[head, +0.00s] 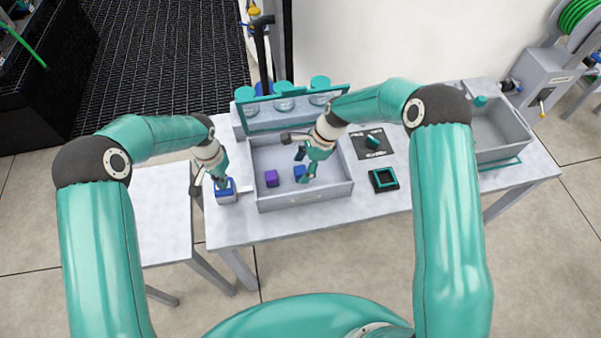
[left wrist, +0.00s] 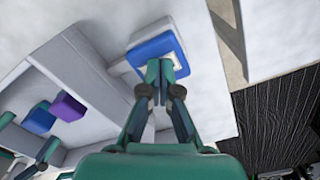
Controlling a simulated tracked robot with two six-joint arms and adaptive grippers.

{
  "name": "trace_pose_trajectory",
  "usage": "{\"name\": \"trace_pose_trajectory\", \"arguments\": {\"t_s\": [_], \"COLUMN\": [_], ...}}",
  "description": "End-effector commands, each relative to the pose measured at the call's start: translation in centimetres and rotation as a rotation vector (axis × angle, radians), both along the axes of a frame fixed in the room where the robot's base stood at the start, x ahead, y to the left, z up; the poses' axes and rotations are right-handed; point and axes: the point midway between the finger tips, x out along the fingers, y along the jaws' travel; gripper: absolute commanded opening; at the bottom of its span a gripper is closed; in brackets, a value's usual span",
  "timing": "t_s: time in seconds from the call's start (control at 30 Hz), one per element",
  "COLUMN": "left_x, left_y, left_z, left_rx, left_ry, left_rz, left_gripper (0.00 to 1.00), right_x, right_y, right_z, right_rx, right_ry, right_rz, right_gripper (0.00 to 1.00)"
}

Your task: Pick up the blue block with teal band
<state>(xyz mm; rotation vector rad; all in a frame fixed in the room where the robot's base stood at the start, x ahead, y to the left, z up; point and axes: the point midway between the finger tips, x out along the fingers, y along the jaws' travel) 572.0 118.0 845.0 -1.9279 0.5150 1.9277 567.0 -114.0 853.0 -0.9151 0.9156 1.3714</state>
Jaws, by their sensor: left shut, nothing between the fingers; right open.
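A blue block (head: 299,172) lies in the grey tray (head: 305,199), partly hidden by my right gripper; I cannot make out a teal band on it. It also shows in the left wrist view (left wrist: 39,118), beside a purple block (left wrist: 68,107). My right gripper (head: 304,168) is open at the blue block, and I cannot tell whether it touches. My left gripper (head: 221,184) is shut and empty, its tips at a blue-topped pale box (head: 226,196) left of the tray. In the left wrist view, the closed fingertips (left wrist: 160,66) overlap the blue top's pale centre.
Teal-lidded jars (head: 284,90) stand behind the tray. Right of it are a black pad with a teal square frame (head: 384,179) and a dark panel (head: 372,143). A grey bin (head: 500,130) stands at the table's right end. The side table (head: 160,215) looks bare.

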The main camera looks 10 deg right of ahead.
Motion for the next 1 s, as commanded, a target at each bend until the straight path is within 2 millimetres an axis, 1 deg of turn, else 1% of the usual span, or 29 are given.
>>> {"name": "trace_pose_trajectory", "arguments": {"t_s": [0.03,0.13,0.4,0.47,0.5,0.8,1.0], "left_x": [-0.1,-0.1,-0.1,-0.1,-0.1,-0.1,-0.1], "left_y": [0.0,0.0,0.0,0.0,0.0,0.0,0.0], "left_z": [-0.1,-0.1,-0.1,-0.1,-0.1,-0.1,-0.1], "left_rx": [0.000,0.000,0.000,0.000,0.000,0.000,0.000], "left_ry": [0.002,0.002,0.002,0.002,0.002,0.002,0.002], "left_rz": [0.000,0.000,0.000,0.000,0.000,0.000,0.000], "left_gripper": [0.00,0.00,0.00,0.00,0.00,0.00,0.00], "right_x": [-0.1,0.0,0.1,0.1,0.1,0.1,0.1], "right_y": [0.3,0.7,0.8,0.8,0.8,0.8,0.7], "right_z": [-0.7,-1.6,-1.8,-1.8,-1.8,-1.8,-1.8], "right_rx": [0.000,-0.001,-0.001,-0.001,-0.001,-0.001,-0.001], "right_ry": [0.002,-0.002,-0.004,-0.004,-0.004,-0.004,-0.004], "right_rz": [0.001,-0.001,-0.002,-0.002,-0.002,-0.002,-0.002], "right_gripper": [0.67,0.67,0.67,0.58,0.52,0.03,0.02]}}
